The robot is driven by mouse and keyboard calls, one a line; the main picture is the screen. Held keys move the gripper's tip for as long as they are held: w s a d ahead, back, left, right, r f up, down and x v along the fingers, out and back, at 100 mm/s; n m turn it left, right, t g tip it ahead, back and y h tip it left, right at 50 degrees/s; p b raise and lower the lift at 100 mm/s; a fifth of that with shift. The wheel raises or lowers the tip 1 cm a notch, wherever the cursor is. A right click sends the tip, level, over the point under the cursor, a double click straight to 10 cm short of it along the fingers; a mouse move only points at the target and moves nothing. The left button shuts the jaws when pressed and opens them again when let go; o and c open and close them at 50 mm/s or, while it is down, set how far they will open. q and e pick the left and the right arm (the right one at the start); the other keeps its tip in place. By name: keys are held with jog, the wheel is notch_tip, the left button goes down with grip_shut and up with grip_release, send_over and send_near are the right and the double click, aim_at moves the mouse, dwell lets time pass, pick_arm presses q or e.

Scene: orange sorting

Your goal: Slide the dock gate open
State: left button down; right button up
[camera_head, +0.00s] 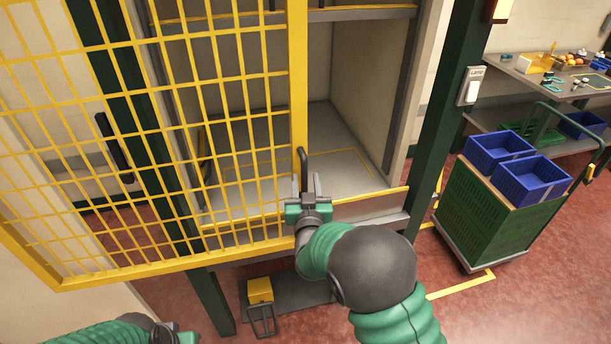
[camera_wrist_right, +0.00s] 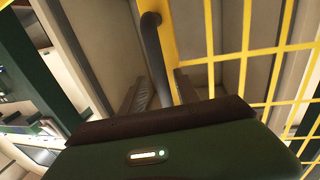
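The dock gate (camera_head: 238,75) is a yellow mesh panel across the left of the dock bay; the bay's right part is uncovered. A dark upright handle (camera_head: 302,160) is fixed near the gate's right edge post. The handle also shows in the right wrist view (camera_wrist_right: 154,50), running down between my fingers. My right gripper (camera_head: 308,184) is at the handle's lower end with its two fingers apart, one each side of it. I cannot tell if they touch it. My left arm shows at the bottom left; its gripper (camera_head: 175,336) is mostly cut off by the frame edge.
A dark green post (camera_head: 450,110) with a switch box (camera_head: 469,86) stands right of the bay. A green cart (camera_head: 485,215) with blue crates is further right. A yellow pedal (camera_head: 260,290) sits on the floor below the bay.

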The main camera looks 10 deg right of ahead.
jog(key=shift+s+a+r, duration=0.15)
jog(key=shift+s, duration=0.05)
jog(key=shift+s+a+r, duration=0.1)
jog(key=shift+c, duration=0.9)
jog(key=shift+w+a, duration=0.2)
jog(key=c, duration=0.5)
jog(key=shift+f, duration=0.2)
grip_shut()
jog(key=shift+d, duration=0.2)
jog(key=shift+f, duration=0.1)
